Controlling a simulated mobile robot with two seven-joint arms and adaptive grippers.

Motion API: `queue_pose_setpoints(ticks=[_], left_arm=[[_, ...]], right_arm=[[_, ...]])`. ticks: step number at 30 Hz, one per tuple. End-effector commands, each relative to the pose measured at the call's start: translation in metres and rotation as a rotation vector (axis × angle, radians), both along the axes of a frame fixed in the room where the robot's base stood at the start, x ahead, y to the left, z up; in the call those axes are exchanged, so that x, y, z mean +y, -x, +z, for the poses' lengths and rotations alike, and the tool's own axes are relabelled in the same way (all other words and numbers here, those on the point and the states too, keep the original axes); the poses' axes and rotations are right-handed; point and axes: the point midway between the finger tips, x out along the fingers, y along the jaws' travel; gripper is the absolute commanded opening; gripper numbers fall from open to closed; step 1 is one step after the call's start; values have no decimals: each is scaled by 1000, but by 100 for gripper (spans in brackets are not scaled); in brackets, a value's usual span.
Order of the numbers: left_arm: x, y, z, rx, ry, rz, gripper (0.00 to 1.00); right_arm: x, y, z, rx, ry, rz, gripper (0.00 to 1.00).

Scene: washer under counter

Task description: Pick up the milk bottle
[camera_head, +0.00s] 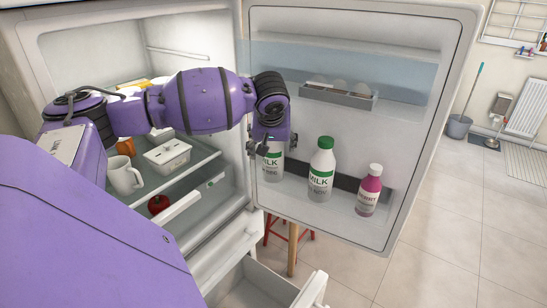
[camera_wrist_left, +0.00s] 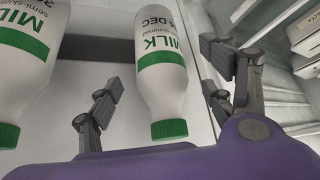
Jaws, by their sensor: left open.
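A white milk bottle with a green label (camera_head: 273,165) stands on the door shelf of the open fridge, its top hidden behind my left gripper (camera_head: 271,147). A second milk bottle (camera_head: 321,172) with a green cap stands to its right. In the left wrist view, one milk bottle (camera_wrist_left: 161,65) appears upside down between the spread fingers of my left gripper (camera_wrist_left: 163,84), with gaps on both sides. The other milk bottle (camera_wrist_left: 28,60) is at the left, outside the fingers. My left gripper is open. My right gripper is not in view.
A pink bottle with a white cap (camera_head: 369,190) stands at the right of the door shelf. An egg tray (camera_head: 338,96) is mounted above. Inside the fridge are a white mug (camera_head: 124,176), a white container (camera_head: 167,155) and a red item (camera_head: 158,204). A drawer (camera_head: 255,285) is open below.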

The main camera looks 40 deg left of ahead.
Motion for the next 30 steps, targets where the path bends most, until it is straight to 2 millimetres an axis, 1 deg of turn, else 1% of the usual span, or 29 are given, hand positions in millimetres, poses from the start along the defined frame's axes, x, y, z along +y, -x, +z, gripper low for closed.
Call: queue_pose_setpoints(ticks=[1,3,4,7,10,17,30], left_arm=[[6,-8,-1,0,2,4,74],[12,-16,-5,1,3,3,74],[14,-17,-11,3,4,1,74],[18,-22,-21,2,1,1,74],[20,-25,-26,0,1,-1,74],[20,-25,-25,-1,0,-1,74],[20,-25,-25,-1,0,-1,17]], right_arm=[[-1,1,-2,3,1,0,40],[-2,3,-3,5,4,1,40],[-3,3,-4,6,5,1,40],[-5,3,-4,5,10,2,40],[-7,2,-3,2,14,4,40],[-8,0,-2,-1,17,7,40],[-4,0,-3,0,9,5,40]])
